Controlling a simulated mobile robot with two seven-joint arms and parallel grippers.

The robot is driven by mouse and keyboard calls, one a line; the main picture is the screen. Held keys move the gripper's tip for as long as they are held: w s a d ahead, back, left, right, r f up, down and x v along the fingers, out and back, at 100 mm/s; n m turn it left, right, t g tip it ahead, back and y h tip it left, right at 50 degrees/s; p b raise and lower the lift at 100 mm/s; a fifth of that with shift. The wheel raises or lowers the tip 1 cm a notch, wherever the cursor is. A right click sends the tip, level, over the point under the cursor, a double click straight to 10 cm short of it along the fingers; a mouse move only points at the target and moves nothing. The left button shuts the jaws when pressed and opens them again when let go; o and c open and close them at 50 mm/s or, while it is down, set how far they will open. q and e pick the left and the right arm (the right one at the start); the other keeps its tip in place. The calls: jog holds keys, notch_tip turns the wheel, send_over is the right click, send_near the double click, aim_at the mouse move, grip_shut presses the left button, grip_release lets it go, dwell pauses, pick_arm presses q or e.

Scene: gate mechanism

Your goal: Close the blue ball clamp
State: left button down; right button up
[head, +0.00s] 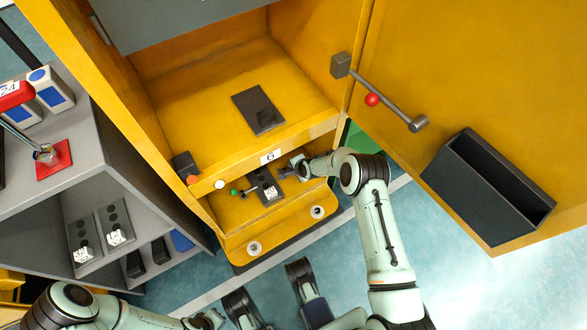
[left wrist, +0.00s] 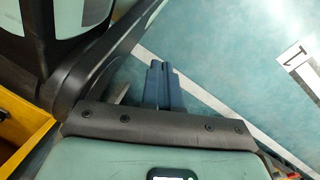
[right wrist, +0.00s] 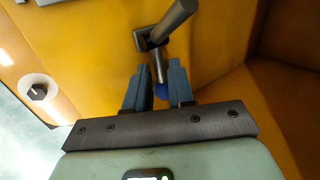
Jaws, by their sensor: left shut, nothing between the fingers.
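The blue ball (right wrist: 161,90) shows in the right wrist view at the end of a dark grey clamp lever (right wrist: 176,20), in the gap between my right gripper's fingers. My right gripper (right wrist: 159,68) has its fingers apart on either side of the ball; whether they press on it I cannot tell. In the head view my right gripper (head: 297,168) reaches to the right side of the yellow lower compartment, and the blue ball is hidden. My left gripper (left wrist: 162,66) is shut and empty over the floor; in the head view it (head: 217,318) is at the bottom edge.
A green-ball lever (head: 236,191) is left of my right gripper. A red-ball lever (head: 372,100) is on the open yellow door (head: 480,60), with a dark bin (head: 490,185) below. A grey shelf (head: 85,155) stands left. The floor in front is partly clear.

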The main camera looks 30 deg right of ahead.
jog(key=shift+w+f, duration=0.1)
grip_shut()
